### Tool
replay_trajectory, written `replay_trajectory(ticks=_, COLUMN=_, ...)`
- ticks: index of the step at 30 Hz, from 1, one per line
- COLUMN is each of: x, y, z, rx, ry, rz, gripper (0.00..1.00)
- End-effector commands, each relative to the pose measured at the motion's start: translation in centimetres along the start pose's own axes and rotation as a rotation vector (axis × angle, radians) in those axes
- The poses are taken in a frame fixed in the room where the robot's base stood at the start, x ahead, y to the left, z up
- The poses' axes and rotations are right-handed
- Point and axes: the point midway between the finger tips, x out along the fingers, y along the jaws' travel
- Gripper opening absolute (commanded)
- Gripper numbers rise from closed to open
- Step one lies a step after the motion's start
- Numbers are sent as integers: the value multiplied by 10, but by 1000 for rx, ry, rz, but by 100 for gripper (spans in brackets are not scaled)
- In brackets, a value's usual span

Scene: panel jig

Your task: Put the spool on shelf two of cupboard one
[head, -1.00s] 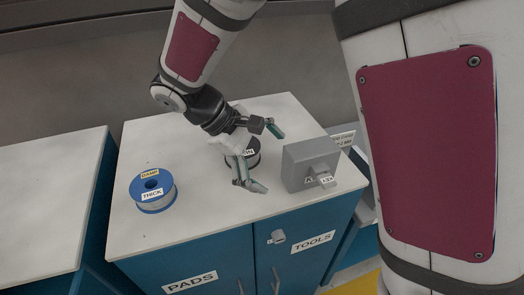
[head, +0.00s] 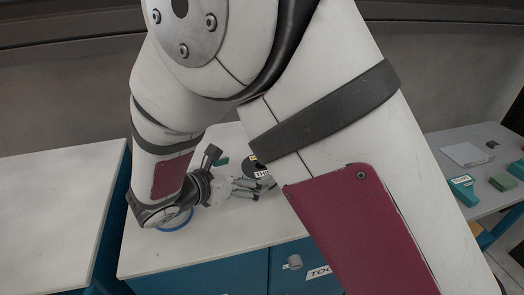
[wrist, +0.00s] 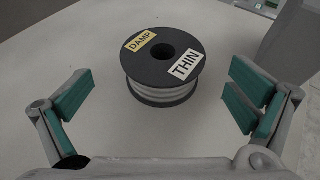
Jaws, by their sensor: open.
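A black spool with white winding (wrist: 160,72) stands upright on the white top, with a yellow DAMP label and a white THIN label. It also shows partly in the head view (head: 256,168). My gripper (wrist: 160,108) is open and empty, its teal-padded fingers spread wide either side of the spool's near side, apart from it. In the head view my gripper (head: 238,177) points right towards the spool. A blue spool (head: 178,224) is mostly hidden behind my arm. Blue cupboard doors (head: 240,274) show below the white top; no shelf is visible.
A white-topped unit (head: 60,210) stands at the left across a gap. A grey block (wrist: 292,40) stands right of the black spool. A grey bench (head: 470,150) at the right holds teal and green items. My arm hides much of the cupboard top in the head view.

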Motion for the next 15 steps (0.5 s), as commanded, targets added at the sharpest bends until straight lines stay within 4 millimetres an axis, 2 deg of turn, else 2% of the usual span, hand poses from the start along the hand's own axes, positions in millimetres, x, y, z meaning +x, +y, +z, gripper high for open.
replay_trajectory(ticks=8, x=21, y=-2, z=0, rx=0, ry=1, rz=-3, gripper=100)
replay_trajectory(ticks=15, x=54, y=-5, z=0, rx=0, ry=0, rz=-4, gripper=100)
